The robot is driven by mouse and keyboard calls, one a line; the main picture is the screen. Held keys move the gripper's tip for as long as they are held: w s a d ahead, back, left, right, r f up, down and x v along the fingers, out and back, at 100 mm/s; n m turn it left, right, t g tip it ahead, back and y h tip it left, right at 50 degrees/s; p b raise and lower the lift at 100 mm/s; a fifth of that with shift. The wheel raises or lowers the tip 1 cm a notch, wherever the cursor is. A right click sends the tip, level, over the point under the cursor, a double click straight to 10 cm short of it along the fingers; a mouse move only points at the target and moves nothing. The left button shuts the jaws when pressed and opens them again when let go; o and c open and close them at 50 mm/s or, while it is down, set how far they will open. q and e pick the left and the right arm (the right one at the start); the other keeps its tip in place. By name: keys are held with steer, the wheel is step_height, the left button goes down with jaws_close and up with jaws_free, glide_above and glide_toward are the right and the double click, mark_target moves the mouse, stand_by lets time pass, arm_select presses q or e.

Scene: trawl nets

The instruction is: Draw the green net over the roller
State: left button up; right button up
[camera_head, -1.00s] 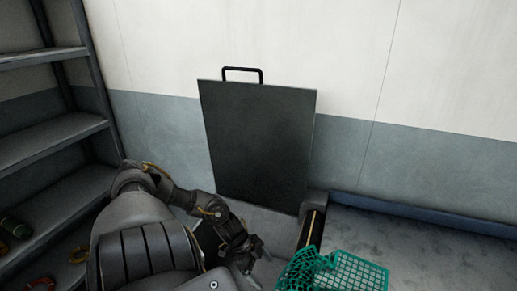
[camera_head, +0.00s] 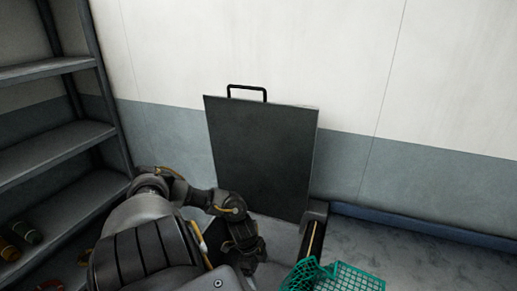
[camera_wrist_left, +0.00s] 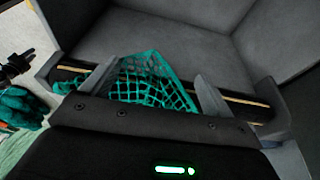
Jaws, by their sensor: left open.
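The green net (camera_head: 345,279) lies at the bottom edge of the head view, partly cut off, with a bunched part beside the roller. The dark roller (camera_head: 315,238) with a yellow strip runs toward the wall. My left gripper (camera_head: 246,262) is left of the roller in the head view, its fingertips hard to make out. In the left wrist view, my left gripper (camera_wrist_left: 155,82) is open, with a peaked part of the net (camera_wrist_left: 150,72) between and beyond its fingers, across the roller (camera_wrist_left: 245,107). I cannot tell whether the fingers touch the net.
A dark panel with a handle (camera_head: 262,155) leans on the wall behind the roller. Shelves (camera_head: 65,150) stand at the left. A dark pronged part (camera_wrist_left: 15,66) at the left wrist view's edge may be my right gripper. More bunched net (camera_wrist_left: 18,105) lies below it.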

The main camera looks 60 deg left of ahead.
arm_select(q)
steer(key=b+v, duration=0.1)
steer(key=v, duration=1)
steer(key=shift+s+f, duration=0.1)
